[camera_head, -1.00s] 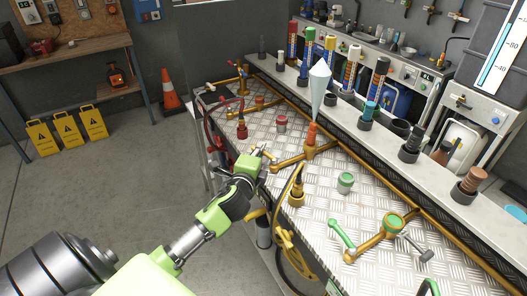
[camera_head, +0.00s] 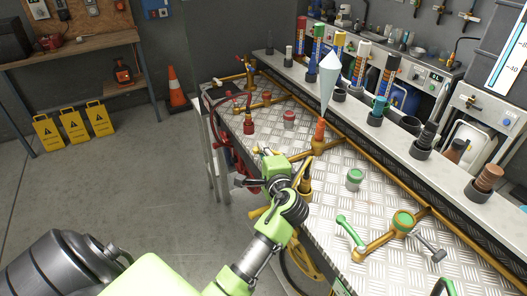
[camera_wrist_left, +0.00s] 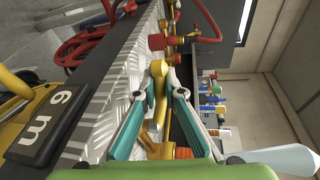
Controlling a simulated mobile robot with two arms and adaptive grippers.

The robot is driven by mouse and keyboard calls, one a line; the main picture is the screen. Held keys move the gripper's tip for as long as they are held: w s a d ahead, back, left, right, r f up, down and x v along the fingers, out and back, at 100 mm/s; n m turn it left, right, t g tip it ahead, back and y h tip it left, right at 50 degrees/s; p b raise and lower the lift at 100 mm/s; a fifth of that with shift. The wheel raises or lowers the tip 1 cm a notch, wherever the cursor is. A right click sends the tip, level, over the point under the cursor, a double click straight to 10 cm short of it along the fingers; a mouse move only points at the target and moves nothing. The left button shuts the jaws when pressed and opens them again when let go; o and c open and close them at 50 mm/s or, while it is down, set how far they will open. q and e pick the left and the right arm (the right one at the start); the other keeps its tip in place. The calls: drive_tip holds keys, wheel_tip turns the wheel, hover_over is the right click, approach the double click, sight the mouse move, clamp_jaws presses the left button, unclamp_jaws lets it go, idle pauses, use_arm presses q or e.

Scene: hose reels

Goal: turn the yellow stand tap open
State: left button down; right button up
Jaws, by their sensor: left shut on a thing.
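The yellow stand tap (camera_head: 318,145) stands on the checker-plate bench, with an orange spout and a pale pointed cone above it. In the left wrist view its yellow lever (camera_wrist_left: 158,80) lies between my teal fingers. My left gripper (camera_head: 266,156) is shut on this lever at the bench's left edge; the left wrist view shows the same gripper (camera_wrist_left: 158,92) close up. In the head view the hand hides part of the lever. How far the lever is turned is hard to tell. My right gripper is in neither view.
A green-handled tap (camera_head: 402,222) and a green-topped fitting (camera_head: 355,179) stand to the right. A red hose reel (camera_wrist_left: 85,48) is beyond the gripper. A black "6 m" plate (camera_wrist_left: 58,120) is beside the bench. Floor to the left (camera_head: 130,200) is clear.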

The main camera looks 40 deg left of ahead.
use_arm(q)
drive_tip(key=shift+f, duration=0.1)
drive_tip(key=c, duration=2.1)
unclamp_jaws()
drive_tip(key=shift+a, duration=0.1)
drive_tip(key=v, duration=1.2)
